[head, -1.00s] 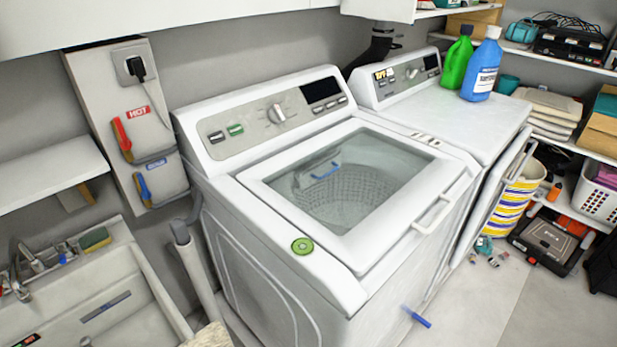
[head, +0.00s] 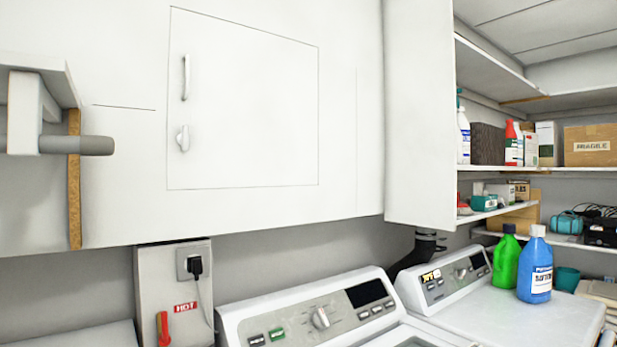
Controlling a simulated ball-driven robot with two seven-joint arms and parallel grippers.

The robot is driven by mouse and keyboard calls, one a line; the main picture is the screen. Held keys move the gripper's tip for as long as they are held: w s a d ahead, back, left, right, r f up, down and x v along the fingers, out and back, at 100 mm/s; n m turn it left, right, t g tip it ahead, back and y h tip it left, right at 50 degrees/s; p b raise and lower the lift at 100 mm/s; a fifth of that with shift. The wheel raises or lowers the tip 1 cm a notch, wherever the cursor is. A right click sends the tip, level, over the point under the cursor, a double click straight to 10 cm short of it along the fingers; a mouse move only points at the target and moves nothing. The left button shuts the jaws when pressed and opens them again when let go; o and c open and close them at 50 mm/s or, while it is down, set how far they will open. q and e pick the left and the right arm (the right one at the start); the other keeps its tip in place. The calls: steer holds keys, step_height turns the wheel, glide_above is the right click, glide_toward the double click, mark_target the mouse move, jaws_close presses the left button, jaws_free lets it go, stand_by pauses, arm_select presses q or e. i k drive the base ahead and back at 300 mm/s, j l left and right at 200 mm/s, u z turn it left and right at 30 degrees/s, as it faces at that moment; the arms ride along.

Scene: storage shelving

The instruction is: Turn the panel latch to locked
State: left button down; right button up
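A square white panel (head: 250,105) is set flush in the white cabinet front above the washers, and it looks closed. A slim vertical handle (head: 186,78) is on its left side. Just below the handle is the small white panel latch (head: 183,138), a knob that looks roughly upright. I see no lock marking at this size. Neither of my grippers is in view, and nothing touches the latch.
Below the cabinet stand a washer (head: 310,312) and a second machine (head: 445,280) bearing a green bottle (head: 504,258) and a blue bottle (head: 535,268). A shelf bracket with a grey rod (head: 90,145) juts in at left. The space before the panel looks clear.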

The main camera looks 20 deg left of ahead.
mark_target(183, 139)
steer(key=u, duration=1.4)
steer(key=k+j+z, duration=0.1)
steer(key=z, duration=0.25)
steer(key=k+j+z, duration=0.1)
steer(key=j+z, duration=0.25)
steer(key=k+z, duration=0.1)
steer(key=z, duration=0.25)
